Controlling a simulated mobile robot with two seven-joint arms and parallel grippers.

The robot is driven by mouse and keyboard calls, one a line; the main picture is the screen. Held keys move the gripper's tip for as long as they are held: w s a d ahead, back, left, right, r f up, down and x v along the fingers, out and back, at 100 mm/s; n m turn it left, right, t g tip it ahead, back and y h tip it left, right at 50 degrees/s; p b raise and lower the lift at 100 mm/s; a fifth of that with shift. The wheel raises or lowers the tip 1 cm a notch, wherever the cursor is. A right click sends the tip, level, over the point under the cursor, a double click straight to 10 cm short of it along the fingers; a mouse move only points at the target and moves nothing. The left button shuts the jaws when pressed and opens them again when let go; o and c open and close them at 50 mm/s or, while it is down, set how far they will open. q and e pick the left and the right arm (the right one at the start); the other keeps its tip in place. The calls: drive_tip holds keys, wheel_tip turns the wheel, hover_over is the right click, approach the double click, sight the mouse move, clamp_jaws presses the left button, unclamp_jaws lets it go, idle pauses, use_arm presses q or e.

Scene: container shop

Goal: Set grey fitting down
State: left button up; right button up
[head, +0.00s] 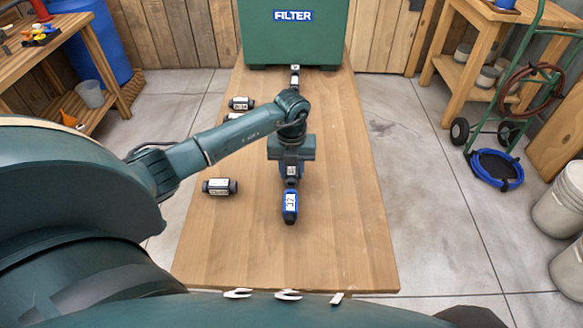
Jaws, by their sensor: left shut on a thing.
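My left gripper (291,162) points down over the middle of the wooden table and is shut on a small fitting (291,172). This is taken as the grey fitting; only a bit of it with a pale label shows, and the palm and fingers hide the rest. A blue fitting (290,206) with a white label lies just in front of it, lengthwise along the table. The two look in line; whether they touch cannot be told. My right gripper is out of view.
Dark grey labelled fittings lie on the table's left side, one nearer (219,187) and one farther (241,103). Another (295,76) lies by the green FILTER box (293,35) at the far end. The wooden table's (340,215) right side is clear.

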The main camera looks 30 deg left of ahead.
sight(291, 170)
use_arm(q)
drive_tip(key=shift+f, duration=0.15)
drive_tip(key=o, duration=1)
drive_tip(key=shift+r, duration=0.6)
wheel_tip(291, 170, up, 11)
drive_tip(key=shift+r+b, duration=0.15)
drive_tip(key=shift+b, duration=0.3)
